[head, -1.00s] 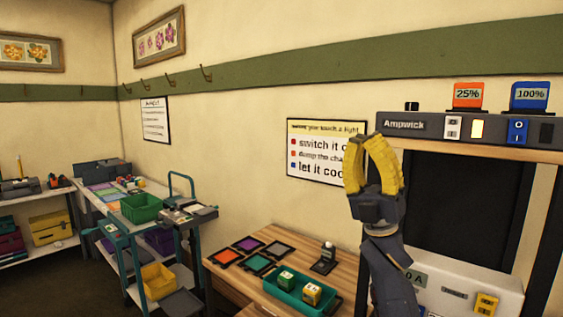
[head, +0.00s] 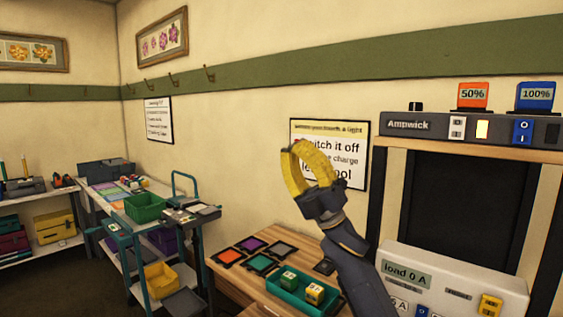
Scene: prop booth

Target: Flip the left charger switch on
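The Ampwick charger (head: 407,124) is a dark grey bar high on the right. Its left switch (head: 457,127) is white, with a lit amber lamp (head: 483,130) beside it. An orange tag (head: 473,95) above reads 50%. The right switch (head: 522,132) is blue, its lamp (head: 553,133) is dark, and a blue tag (head: 536,96) reads 100%. The tilt of the rockers is too small to tell. My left gripper is not in view.
A wall sign (head: 356,155) is partly hidden behind my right gripper. Below is a wooden table (head: 230,282) with coloured square frames and a teal tray (head: 281,294). A white load box (head: 455,273) stands under the charger. A cart (head: 122,236) is at left.

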